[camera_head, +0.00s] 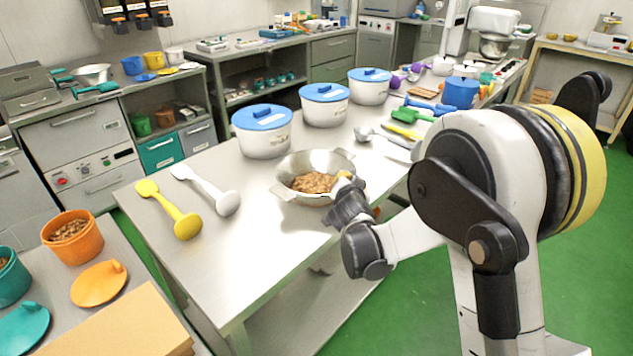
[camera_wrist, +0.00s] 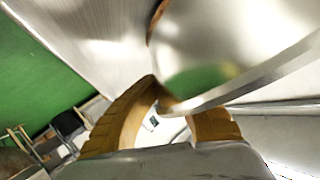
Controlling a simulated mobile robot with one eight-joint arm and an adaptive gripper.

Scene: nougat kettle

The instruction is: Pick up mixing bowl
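The mixing bowl (camera_head: 289,193) is a shiny metal bowl with side handles, upright on the steel table, with brown pieces inside. My gripper (camera_head: 350,183) is at its right side, close to the rim and covering part of it. In the wrist view the bowl (camera_wrist: 225,45) fills the upper right. My gripper's two tan fingers (camera_wrist: 175,103) stand apart with a gap between them. The bowl's rim or handle crosses in front of the right finger and ends near the gap. Whether the fingers touch it I cannot tell.
Three white pots with blue lids (camera_head: 262,130) stand behind the bowl. A yellow ladle (camera_head: 170,210) and a white ladle (camera_head: 208,190) lie to its left, and a metal ladle (camera_head: 378,138) to its right. The table's front left (camera_head: 235,265) is clear.

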